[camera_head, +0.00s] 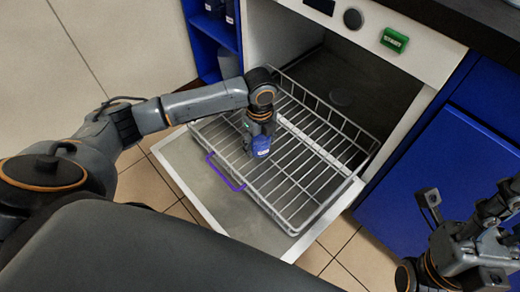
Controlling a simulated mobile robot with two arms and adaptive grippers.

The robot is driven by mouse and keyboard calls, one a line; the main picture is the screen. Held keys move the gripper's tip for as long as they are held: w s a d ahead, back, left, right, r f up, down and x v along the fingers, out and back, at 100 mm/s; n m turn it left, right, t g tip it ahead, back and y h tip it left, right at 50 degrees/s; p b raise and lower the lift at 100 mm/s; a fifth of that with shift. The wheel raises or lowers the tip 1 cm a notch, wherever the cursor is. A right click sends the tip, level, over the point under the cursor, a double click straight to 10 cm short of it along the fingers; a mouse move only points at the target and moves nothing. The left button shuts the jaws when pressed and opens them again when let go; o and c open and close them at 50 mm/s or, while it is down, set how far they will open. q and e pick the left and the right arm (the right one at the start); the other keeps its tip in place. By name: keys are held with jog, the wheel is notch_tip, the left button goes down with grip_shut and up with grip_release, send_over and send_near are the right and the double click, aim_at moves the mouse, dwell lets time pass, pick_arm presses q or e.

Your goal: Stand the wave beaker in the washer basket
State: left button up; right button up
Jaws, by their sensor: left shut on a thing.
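The washer basket (291,205) is a grey wire rack with a purple handle, pulled out on the open washer door. My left gripper (259,138) points down over the middle of the basket and is shut on a small blue thing (261,147), which I take for the wave beaker. The gripper hides most of it, so I cannot tell whether it touches the basket wires. My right gripper (465,212) is at the lower right, away from the basket, with its fingers apart and nothing seen between them.
The open washer door (193,179) lies flat under the basket. The washer panel has a dark knob (353,18) and a green display (394,40). A blue shelf (213,32) with containers stands at the left. A blue cabinet (440,170) is at the right. The rest of the basket looks empty.

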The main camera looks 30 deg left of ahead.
aim_at(260, 149)
pick_arm(q)
notch_tip(260, 149, down, 3)
jog(key=shift+w+b, duration=0.1)
jog(key=shift+b, duration=0.85)
jog(key=shift+f, duration=0.3)
jog(key=shift+r, duration=0.1)
jog(key=o, duration=0.9)
jog(key=shift+o, duration=1.4)
